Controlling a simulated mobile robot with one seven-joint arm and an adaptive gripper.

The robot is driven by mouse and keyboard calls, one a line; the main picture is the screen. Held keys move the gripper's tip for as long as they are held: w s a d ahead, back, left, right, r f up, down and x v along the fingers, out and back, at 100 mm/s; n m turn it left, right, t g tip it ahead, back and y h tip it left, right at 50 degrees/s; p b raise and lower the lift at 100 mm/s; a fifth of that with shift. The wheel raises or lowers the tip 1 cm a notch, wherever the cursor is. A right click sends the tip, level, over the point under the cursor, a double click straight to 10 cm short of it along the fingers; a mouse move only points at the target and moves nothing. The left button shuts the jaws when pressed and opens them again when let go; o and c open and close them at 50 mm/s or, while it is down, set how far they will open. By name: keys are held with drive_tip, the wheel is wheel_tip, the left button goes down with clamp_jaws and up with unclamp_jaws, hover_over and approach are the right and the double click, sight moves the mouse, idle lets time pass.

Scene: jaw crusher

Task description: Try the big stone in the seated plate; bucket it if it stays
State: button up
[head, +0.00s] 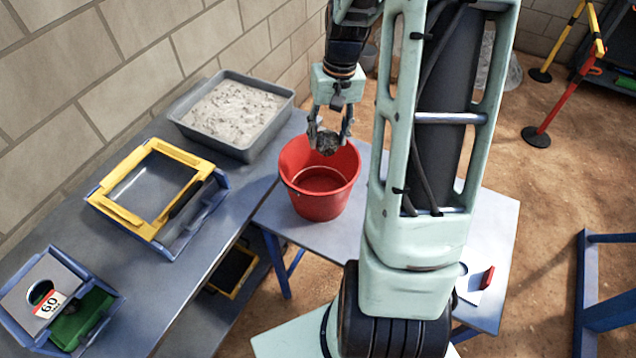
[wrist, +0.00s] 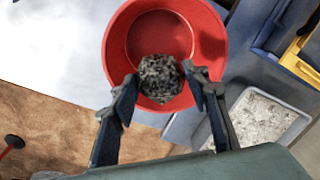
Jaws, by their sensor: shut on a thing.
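My gripper (head: 330,133) is shut on a big grey speckled stone (head: 328,143). The stone is held over the red bucket (head: 297,183), near its back rim. In the wrist view the stone (wrist: 158,78) sits between the two fingertips with the bucket (wrist: 120,50) below and behind it. The bucket looks empty where its floor shows. The seated plate (head: 40,280) is grey, with a round hole and a label reading 60, in a blue frame at the lower left. A green tray (head: 80,322) shows under the plate.
A yellow-rimmed frame (head: 150,228) and a grey tray of pale gravel (head: 245,155) stand on the left bench. My arm blocks part of the bucket's table. A red-handled item (head: 487,278) lies at that table's right. Barrier posts (head: 540,132) stand at the upper right.

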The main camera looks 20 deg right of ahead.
wheel_tip(320, 180, down, 5)
drive_tip(key=b, duration=0.3)
drive_tip(key=shift+f, duration=0.1)
drive_tip(key=o, duration=1.7)
drive_tip(key=r, duration=0.8)
drive_tip(key=d+r, duration=0.1)
drive_tip(key=r, duration=0.3)
drive_tip(key=shift+s, duration=0.15)
